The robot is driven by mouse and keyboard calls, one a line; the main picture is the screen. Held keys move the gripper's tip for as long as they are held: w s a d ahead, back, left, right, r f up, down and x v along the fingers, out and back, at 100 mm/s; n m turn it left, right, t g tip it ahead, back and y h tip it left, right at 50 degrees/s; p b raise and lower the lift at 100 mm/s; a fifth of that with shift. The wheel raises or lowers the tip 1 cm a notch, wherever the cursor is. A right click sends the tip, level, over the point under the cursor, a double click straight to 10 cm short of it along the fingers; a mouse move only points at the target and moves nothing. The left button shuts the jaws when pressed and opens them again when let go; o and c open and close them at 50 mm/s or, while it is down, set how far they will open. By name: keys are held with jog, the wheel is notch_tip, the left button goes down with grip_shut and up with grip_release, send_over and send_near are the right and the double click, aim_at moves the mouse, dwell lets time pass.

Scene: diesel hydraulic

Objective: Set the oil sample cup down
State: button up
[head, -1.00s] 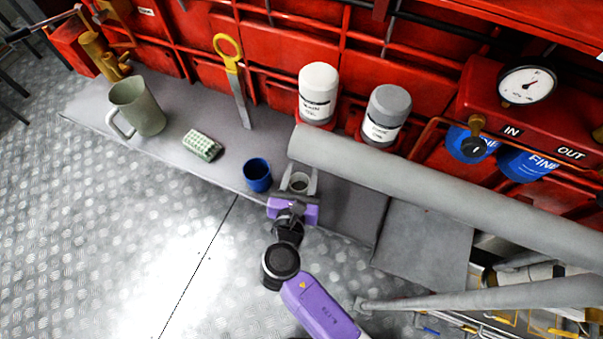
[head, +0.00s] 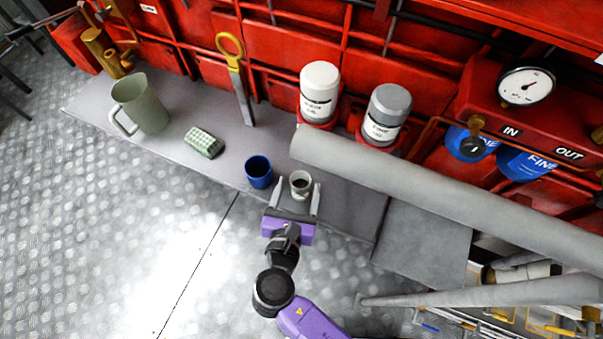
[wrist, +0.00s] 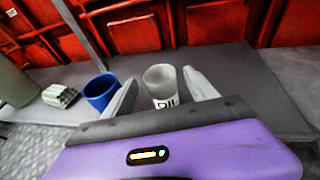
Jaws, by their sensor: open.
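I see a gap around the cup.
A blue cup (head: 258,172) stands just left of the sample cup. A checkered green block (head: 203,142), a jug (head: 143,104) and a yellow-handled tool (head: 237,80) are further left. A thick grey pipe (head: 430,190) crosses at the right.

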jog(key=v, duration=0.6)
dwell(0.5)
